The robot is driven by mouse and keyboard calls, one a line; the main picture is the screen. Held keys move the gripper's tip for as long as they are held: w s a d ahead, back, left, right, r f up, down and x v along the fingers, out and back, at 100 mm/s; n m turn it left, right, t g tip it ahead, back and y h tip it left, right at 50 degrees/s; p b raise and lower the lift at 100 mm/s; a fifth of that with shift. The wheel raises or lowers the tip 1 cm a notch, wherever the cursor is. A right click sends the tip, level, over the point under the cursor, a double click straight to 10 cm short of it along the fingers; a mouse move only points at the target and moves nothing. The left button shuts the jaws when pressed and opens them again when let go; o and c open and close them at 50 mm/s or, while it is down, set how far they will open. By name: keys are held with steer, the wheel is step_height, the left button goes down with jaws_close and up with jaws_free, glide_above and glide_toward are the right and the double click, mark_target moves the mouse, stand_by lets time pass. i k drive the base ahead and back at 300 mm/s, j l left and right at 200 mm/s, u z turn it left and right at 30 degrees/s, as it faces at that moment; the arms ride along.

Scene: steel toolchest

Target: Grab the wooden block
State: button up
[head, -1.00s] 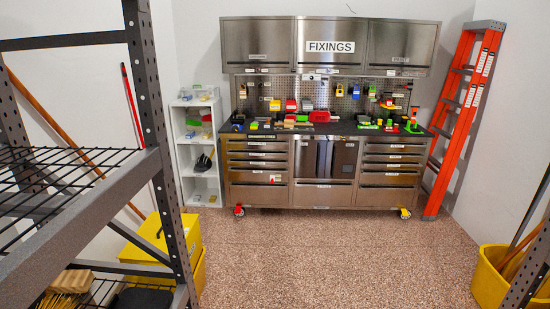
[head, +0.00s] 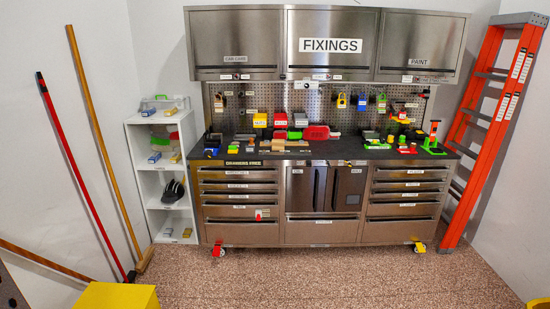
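A steel toolchest (head: 322,218) stands against the far wall with a dark worktop (head: 345,152). A light tan, wood-coloured piece (head: 296,144) lies on the worktop left of its middle, among other small items. It is too small to tell for sure whether it is the wooden block. My gripper is not in view.
A white shelf unit (head: 143,193) stands left of the chest and an orange ladder (head: 492,130) right of it. A red pole (head: 80,175) and a wooden pole (head: 105,150) lean at left. A yellow box (head: 118,297) is at bottom left. Open floor lies ahead.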

mark_target(277, 144)
steer(key=i, duration=1.8)
steer(key=i+z, duration=0.25)
steer(key=i, duration=0.8)
steer(key=i+j+z, duration=0.2)
steer(key=i, duration=0.9)
